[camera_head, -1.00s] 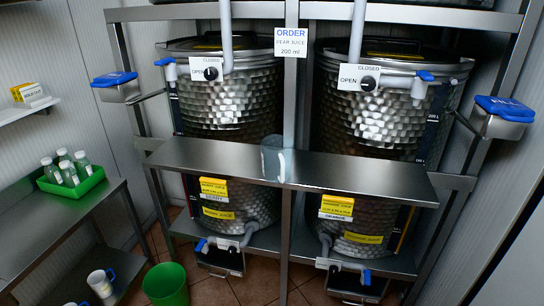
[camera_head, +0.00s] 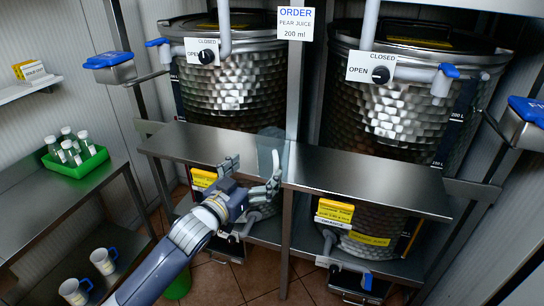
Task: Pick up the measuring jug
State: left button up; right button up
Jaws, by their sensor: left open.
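A clear, see-through vessel, which looks like the measuring jug (camera_head: 268,142), stands on the steel shelf in front of the two tanks, near the middle post. My left gripper (camera_head: 253,166) reaches in from the lower left and is open. Its fingers point up and away toward the shelf. The right-hand finger overlaps the lower part of the jug in the picture; I cannot tell whether it touches. Nothing shows between the fingers. My right gripper is not in view.
Two dimpled steel tanks (camera_head: 235,90) (camera_head: 395,110) with valves stand behind the shelf (camera_head: 375,182). An order sign (camera_head: 295,23) hangs between them. At left are a green tray (camera_head: 75,168) of bottles and white mugs (camera_head: 104,261) with blue handles. A green bin (camera_head: 178,287) is partly hidden by my arm.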

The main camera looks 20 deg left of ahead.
aim_at(264, 163)
pick_arm(q)
jog(key=shift+x, duration=0.85)
jog(key=shift+w+d, duration=0.15)
jog(key=shift+w, duration=0.1)
jog(key=p+x, duration=0.1)
jog(key=x, duration=0.3)
jog(key=shift+p, duration=0.4)
jog(key=shift+w+d+f, duration=0.1)
jog(key=shift+w, duration=0.25)
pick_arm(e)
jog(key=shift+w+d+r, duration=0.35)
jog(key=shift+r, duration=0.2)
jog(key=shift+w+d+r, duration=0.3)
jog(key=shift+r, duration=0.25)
pick_arm(q)
jog(key=shift+s, duration=0.1)
jog(key=c, duration=1.2)
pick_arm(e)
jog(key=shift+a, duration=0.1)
